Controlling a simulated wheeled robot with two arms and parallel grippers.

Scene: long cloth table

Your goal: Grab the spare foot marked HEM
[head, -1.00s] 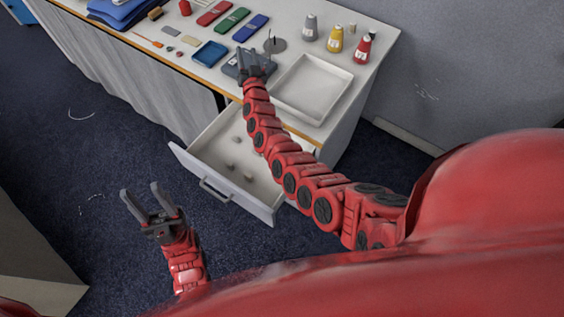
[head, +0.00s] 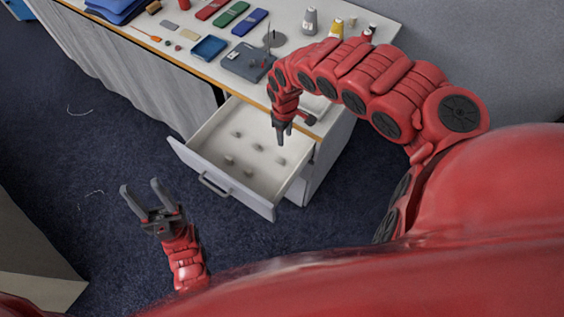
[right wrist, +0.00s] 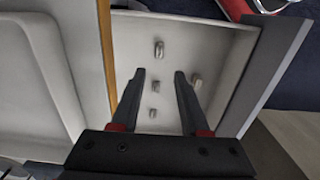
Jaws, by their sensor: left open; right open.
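Several small grey feet lie spread over the floor of the open drawer (head: 192,147). One foot (head: 229,160) is near the drawer's front and another (head: 281,162) is toward its right side. In the right wrist view a foot (right wrist: 159,48) lies beyond the fingertips and another (right wrist: 155,86) shows between the fingers. No marking is readable, so I cannot tell which is HEM. My right gripper (head: 282,136) points down over the drawer's right part, open and empty; it also shows in the right wrist view (right wrist: 158,78). My left gripper (head: 143,190) is open and empty, left of the drawer.
A white tray (right wrist: 35,90) is on the tabletop beside the drawer.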

